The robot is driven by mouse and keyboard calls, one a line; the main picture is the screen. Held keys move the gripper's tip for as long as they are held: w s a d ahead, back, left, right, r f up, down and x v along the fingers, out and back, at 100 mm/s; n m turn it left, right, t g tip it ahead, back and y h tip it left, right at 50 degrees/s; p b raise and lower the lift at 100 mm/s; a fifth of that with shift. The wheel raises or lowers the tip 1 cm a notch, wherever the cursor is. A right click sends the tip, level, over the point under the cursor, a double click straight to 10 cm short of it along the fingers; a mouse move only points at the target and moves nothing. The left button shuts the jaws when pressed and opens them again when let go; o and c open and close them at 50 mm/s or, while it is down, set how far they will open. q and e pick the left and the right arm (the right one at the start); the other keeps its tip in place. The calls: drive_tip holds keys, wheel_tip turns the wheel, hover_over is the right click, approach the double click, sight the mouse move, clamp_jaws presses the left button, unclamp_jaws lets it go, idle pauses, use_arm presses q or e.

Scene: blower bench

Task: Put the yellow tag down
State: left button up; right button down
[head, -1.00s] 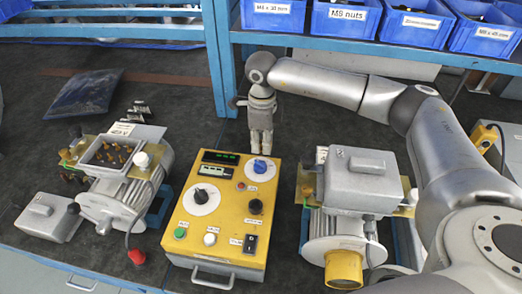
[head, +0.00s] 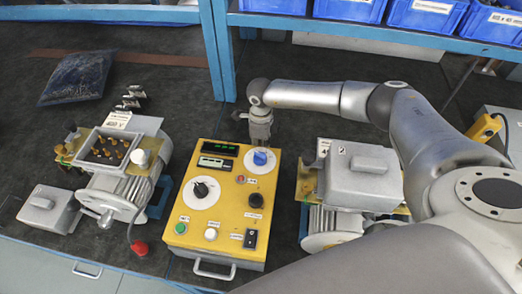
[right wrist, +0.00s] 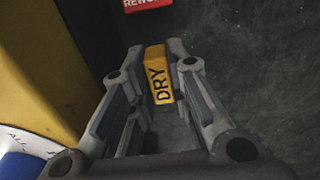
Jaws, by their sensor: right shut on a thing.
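The yellow tag (right wrist: 158,78), marked DRY, is between the fingertips of my right gripper (right wrist: 156,55) in the right wrist view. The fingers are shut on it. In the head view my right gripper (head: 259,132) points down just behind the yellow control box (head: 203,230), near its back right corner. Its fingertips and the tag are hidden there. The dark bench surface (right wrist: 260,60) lies beyond the tag; I cannot tell whether the tag touches it. My left gripper is not in view.
A red label (right wrist: 147,3) lies just beyond the fingertips. The control box's side (right wrist: 35,65) is close at the left. Motors with terminal boxes stand left (head: 115,190) and right (head: 365,180). A dark bag (head: 77,78) lies at the back left. Blue bins (head: 425,17) line the shelf.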

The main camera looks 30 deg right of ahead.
wheel_tip(320, 180, down, 4)
drive_tip(key=shift+r+p, duration=0.1)
drive_tip(key=shift+p, duration=0.2)
drive_tip(key=shift+f, duration=0.3)
drive_tip(key=shift+f, duration=0.15)
drive_tip(key=c, duration=1.4)
unclamp_jaws()
drive_tip(key=shift+o, duration=0.2)
